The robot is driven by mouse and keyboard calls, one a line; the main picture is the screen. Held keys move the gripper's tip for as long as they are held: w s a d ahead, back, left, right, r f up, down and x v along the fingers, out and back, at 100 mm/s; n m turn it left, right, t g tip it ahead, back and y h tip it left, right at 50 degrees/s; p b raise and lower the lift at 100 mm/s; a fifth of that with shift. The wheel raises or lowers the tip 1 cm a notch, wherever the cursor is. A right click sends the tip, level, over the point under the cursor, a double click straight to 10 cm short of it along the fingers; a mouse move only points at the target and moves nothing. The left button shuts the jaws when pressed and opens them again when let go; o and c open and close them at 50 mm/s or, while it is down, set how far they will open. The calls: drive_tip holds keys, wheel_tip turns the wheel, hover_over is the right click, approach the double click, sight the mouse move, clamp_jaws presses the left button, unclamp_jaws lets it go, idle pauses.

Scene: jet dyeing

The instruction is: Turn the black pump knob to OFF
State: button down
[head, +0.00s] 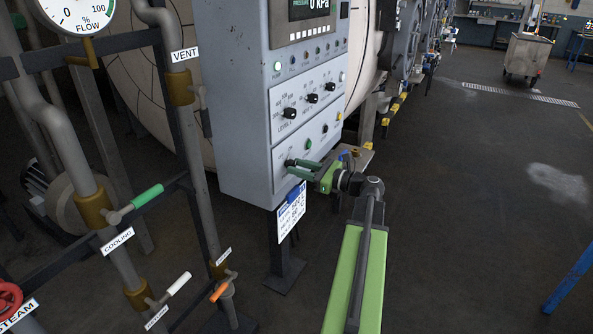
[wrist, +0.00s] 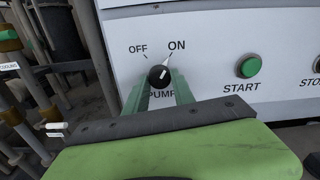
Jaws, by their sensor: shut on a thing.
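The black pump knob (wrist: 159,76) sits on the lower white panel of the control cabinet, above the word PUMP. OFF is printed to its upper left and ON to its upper right. The knob's white mark points up and slightly right, toward ON. My gripper (wrist: 160,82) has its two green fingers on either side of the knob, shut on it. In the head view my gripper (head: 293,168) reaches the lower left of the cabinet's bottom panel, and the knob (head: 289,162) is partly hidden by the fingers.
A green START button (wrist: 248,67) is right of the knob, with a STOP button at the edge. Above are several black selector knobs (head: 312,98). Pipes with a green-handled valve (head: 147,196) stand left of the grey cabinet (head: 235,120). A tag (head: 291,212) hangs below.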

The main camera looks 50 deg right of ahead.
drive_tip(key=shift+a+f, duration=0.1)
drive_tip(key=n, duration=1.3)
idle(0.5)
drive_tip(key=c, duration=1.1)
unclamp_jaws()
drive_tip(key=shift+s, duration=0.1)
drive_tip(key=shift+o, duration=0.2)
